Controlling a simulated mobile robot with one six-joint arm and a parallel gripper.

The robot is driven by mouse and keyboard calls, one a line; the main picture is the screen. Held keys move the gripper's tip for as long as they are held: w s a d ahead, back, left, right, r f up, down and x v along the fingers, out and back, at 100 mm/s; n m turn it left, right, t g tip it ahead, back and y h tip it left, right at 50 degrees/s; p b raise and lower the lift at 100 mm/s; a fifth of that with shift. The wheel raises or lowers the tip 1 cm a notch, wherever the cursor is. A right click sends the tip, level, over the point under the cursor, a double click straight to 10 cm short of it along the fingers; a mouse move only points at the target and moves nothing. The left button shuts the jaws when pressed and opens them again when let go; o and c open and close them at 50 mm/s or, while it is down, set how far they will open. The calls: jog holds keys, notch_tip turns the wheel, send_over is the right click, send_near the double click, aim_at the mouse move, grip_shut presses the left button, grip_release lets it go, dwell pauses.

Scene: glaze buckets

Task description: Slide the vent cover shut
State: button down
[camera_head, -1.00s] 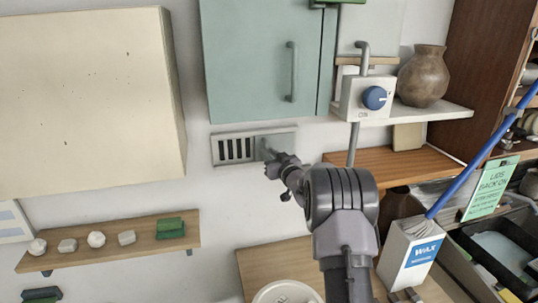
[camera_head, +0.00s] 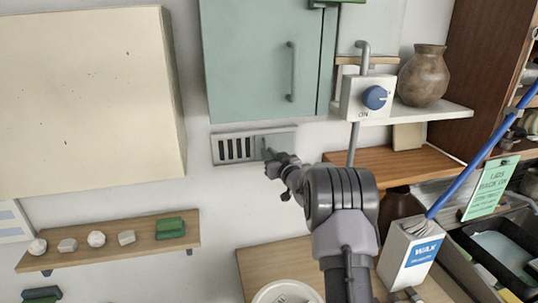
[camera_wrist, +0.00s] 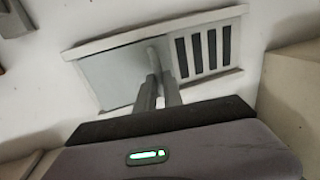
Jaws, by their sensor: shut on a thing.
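The wall vent (camera_head: 225,148) is a grey frame with dark slots below the green cabinet. Several slots show open at its left in the head view, and at the right in the wrist view (camera_wrist: 203,51). The flat sliding vent cover (camera_wrist: 110,77) fills the other part of the frame. A small knob (camera_wrist: 152,55) stands out from the cover. My gripper (camera_wrist: 158,82) is shut on this knob, its two fingers around it. In the head view my gripper (camera_head: 270,157) is at the right part of the vent and hides some of the cover.
A green cabinet (camera_head: 257,60) hangs just above the vent. A cream box-like unit (camera_head: 85,100) juts out at the left. A white box with a blue dial (camera_head: 374,97) and a brown vase (camera_head: 423,76) are at the right. A wooden shelf (camera_head: 90,247) with small pieces is lower left.

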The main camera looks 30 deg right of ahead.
jog(key=shift+a, duration=0.1)
dwell(0.5)
jog(key=w+a+b, duration=0.3)
jog(key=a+b, duration=0.7)
jog(key=a, duration=0.3)
jog(key=shift+w+a, duration=0.15)
jog(key=shift+a, duration=0.2)
jog(key=c, duration=1.6)
grip_release()
jog(key=shift+a, duration=0.1)
jog(key=shift+c, duration=0.2)
jog(key=shift+o, duration=0.8)
jog(key=shift+a, duration=0.15)
